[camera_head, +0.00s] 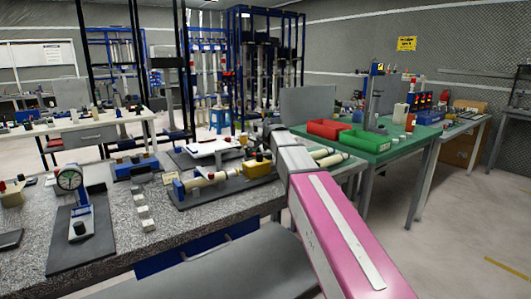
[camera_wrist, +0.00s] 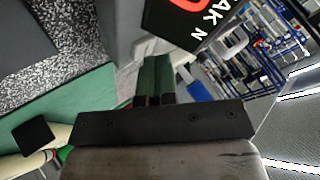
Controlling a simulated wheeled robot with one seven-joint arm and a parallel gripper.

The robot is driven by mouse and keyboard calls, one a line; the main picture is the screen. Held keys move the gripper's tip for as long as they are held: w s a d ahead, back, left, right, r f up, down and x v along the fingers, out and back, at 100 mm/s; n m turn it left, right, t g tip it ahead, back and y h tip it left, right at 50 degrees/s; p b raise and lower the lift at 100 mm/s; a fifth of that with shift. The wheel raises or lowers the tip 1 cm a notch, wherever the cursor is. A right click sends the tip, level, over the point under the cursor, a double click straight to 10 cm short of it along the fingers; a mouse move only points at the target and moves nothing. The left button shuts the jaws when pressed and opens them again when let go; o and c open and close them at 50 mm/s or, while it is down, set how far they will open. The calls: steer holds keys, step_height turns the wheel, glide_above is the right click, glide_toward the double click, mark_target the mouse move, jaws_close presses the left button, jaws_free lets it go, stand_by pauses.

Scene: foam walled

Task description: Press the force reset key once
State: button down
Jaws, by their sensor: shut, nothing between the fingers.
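The force reset key cannot be made out in either view. In the wrist view a black display panel (camera_wrist: 188,22), cut off by the top edge, shows part of a red digit and white letters ending in "AK N". My gripper (camera_wrist: 155,66) is shut and empty, its dark green fingers pointing up toward the panel's lower left. I cannot tell whether they touch anything. In the head view my pink arm reaches in from the bottom right, and my gripper is hidden at its far end.
A granite bench (camera_head: 125,245) holds a dial gauge stand (camera_head: 80,205) and cream cylinders on a dark base (camera_head: 190,200). Beyond my arm, a green table (camera_head: 385,150) carries a red tray (camera_head: 328,129), a green tray (camera_head: 360,143) and an upright stand (camera_head: 374,97). Floor is clear at right.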

mark_target(267, 152)
steer(key=shift+r, duration=0.85)
steer(key=shift+r, duration=2.5)
